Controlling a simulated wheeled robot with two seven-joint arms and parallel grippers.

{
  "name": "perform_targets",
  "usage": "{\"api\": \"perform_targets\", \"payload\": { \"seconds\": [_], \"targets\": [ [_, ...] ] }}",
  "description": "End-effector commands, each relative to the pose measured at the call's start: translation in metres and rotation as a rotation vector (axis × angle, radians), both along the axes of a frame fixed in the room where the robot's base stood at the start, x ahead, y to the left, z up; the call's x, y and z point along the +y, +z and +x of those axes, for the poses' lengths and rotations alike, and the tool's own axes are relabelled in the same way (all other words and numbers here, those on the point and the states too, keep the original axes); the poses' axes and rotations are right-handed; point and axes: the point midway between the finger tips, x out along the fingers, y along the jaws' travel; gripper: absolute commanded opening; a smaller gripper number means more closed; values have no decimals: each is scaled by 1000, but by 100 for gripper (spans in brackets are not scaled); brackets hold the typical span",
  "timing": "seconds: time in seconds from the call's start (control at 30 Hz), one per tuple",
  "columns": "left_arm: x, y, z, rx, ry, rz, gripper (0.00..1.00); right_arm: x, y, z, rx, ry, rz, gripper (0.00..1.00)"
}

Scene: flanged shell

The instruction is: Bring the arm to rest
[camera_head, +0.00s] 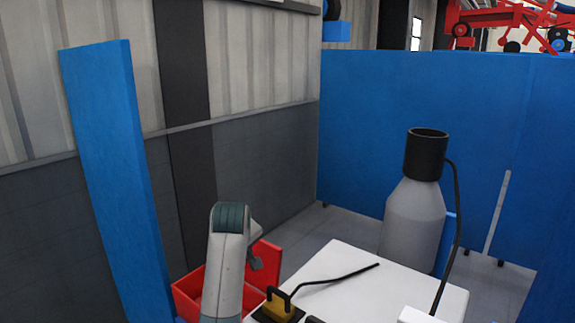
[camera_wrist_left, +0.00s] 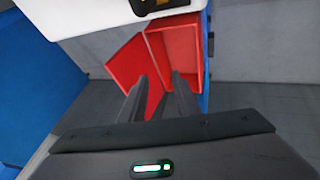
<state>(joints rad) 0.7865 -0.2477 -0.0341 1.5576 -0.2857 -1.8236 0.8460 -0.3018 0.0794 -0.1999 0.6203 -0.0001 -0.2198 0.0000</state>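My left arm (camera_head: 229,262) rises from the bottom of the head view and bends at a teal joint, in front of a red box (camera_head: 262,256). Its fingers cannot be made out there. In the left wrist view my left gripper (camera_wrist_left: 160,82) shows two dark fingers apart with nothing between them. They point toward the open red box (camera_wrist_left: 140,62), which lies beyond the tips. I cannot tell whether they touch it. My right gripper is not in view.
A white table (camera_head: 355,285) carries a yellow and black tool (camera_head: 281,306) and a thin black rod. Behind it stands a grey tapered body (camera_head: 413,218) with a black cylinder (camera_head: 427,155) on top. A blue post (camera_head: 110,170) and blue panels (camera_head: 430,130) bound the space.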

Motion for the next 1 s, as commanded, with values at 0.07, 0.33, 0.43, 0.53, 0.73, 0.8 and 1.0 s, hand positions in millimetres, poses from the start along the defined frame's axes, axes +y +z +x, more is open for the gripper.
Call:
{"api": "perform_targets", "payload": {
  "seconds": [0.07,0.33,0.43,0.53,0.73,0.8,1.0],
  "targets": [
    [14,-40,-21,20,-32,23,29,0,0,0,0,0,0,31],
    [49,-138,-96,68,-164,101,29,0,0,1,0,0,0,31],
    [60,-168,-128,84,-219,130,29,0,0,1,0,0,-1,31],
    [70,-195,-165,103,-277,161,29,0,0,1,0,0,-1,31],
    [87,-238,-242,137,-408,221,29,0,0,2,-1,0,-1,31],
    [91,-249,-271,149,-457,242,29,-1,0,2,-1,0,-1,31],
    [100,-270,-354,180,-607,291,29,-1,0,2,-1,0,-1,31]
  ]
}}
